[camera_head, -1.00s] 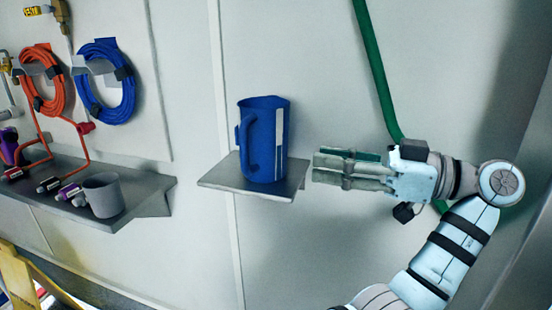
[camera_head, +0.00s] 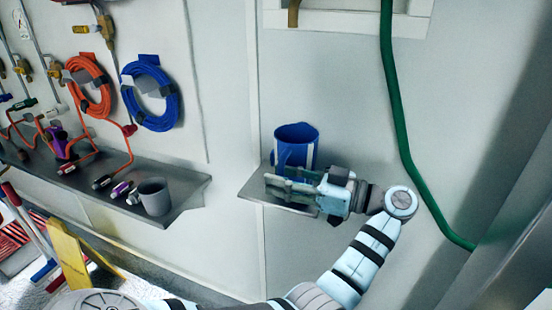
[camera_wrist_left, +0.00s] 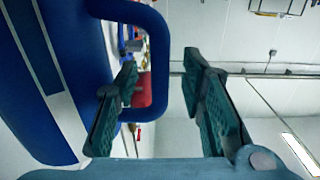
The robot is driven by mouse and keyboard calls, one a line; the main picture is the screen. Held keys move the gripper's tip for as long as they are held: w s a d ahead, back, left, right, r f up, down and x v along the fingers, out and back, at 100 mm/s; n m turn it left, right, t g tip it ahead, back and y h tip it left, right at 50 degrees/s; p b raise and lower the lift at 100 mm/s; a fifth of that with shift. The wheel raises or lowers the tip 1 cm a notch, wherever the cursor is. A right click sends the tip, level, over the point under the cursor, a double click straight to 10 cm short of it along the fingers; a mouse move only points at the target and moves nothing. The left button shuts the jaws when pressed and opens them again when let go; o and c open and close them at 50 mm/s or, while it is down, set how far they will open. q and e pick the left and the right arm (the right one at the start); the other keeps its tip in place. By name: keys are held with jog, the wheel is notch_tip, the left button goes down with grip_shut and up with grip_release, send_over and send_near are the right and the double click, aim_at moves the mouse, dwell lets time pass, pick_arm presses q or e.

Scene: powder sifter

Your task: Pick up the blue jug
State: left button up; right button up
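The blue jug (camera_head: 291,155) stands upright on a small grey wall shelf (camera_head: 250,190), with a pale stripe on its side. My left gripper (camera_head: 278,181) is in front of the jug's lower part and hides some of it. The jug's body and looped handle (camera_wrist_left: 157,60) fill the left of the left wrist view. There the gripper (camera_wrist_left: 160,75) has its two fingers apart, with the outer side of the handle between them. One finger overlaps the handle opening; I cannot tell whether it is inside the loop or touching. My right gripper does not show.
A longer shelf (camera_head: 185,205) on the left bears a grey mug (camera_head: 154,196) and several small tools. Orange (camera_head: 92,88) and blue (camera_head: 150,95) hose coils hang above it. A green hose (camera_head: 393,90) runs down the wall at right. A yellow stand (camera_head: 68,250) is at lower left.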

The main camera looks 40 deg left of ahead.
pick_arm(q)
jog(key=shift+s+a, duration=0.3)
jog(key=shift+a, duration=0.1)
jog(key=shift+w+d, duration=0.15)
jog(key=shift+w, duration=0.15)
jog(key=c, duration=0.7)
jog(key=shift+s, duration=0.1)
grip_shut()
